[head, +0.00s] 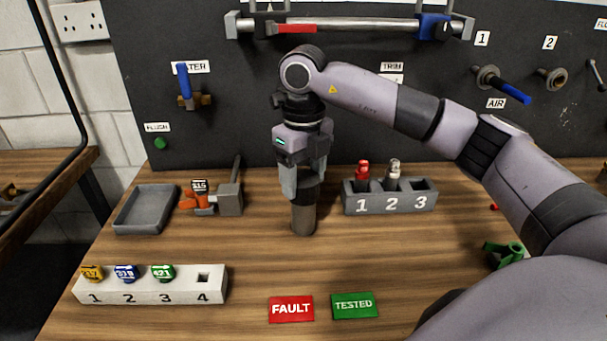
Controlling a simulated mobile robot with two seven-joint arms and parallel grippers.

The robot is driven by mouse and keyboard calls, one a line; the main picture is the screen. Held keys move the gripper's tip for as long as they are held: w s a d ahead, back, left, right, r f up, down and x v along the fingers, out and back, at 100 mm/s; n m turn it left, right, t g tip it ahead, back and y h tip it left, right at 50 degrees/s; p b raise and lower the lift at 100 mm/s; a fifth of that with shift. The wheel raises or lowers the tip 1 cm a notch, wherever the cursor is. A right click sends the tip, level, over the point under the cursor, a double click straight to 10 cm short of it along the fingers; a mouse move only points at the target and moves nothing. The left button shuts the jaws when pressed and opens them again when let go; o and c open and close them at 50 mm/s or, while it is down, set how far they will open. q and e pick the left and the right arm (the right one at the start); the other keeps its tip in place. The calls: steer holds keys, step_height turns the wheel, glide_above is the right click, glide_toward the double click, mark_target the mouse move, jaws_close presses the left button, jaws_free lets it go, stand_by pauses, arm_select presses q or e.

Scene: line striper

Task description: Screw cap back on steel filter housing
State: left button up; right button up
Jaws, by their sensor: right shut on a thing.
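The steel filter housing (303,219) is a small grey-brown cylinder standing upright on the wooden bench, near the middle of the head view. A dark cap (307,188) sits at its top, between the fingers of my right gripper (304,182). The gripper points straight down and is shut on the cap. The fingers partly hide the cap, so I cannot tell whether it is seated on the housing or just above it. My left gripper is not in view.
A grey rack (390,204) numbered 1 to 3 stands right of the housing. A grey tray (146,209) and a grey fixture (229,200) stand left. A white numbered block (150,292) and red FAULT (291,309) and green TESTED (354,305) plates lie in front.

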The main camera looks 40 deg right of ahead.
steer(key=m+p, duration=0.1)
steer(key=m, duration=0.3)
steer(key=shift+m, duration=0.3)
steer(key=shift+m, duration=0.9)
steer(key=m+p, duration=0.1)
steer(key=m, duration=0.1)
steer(key=shift+m, duration=0.4)
steer(key=m+p, duration=0.1)
steer(key=m, duration=0.2)
steer(key=shift+m, duration=0.8)
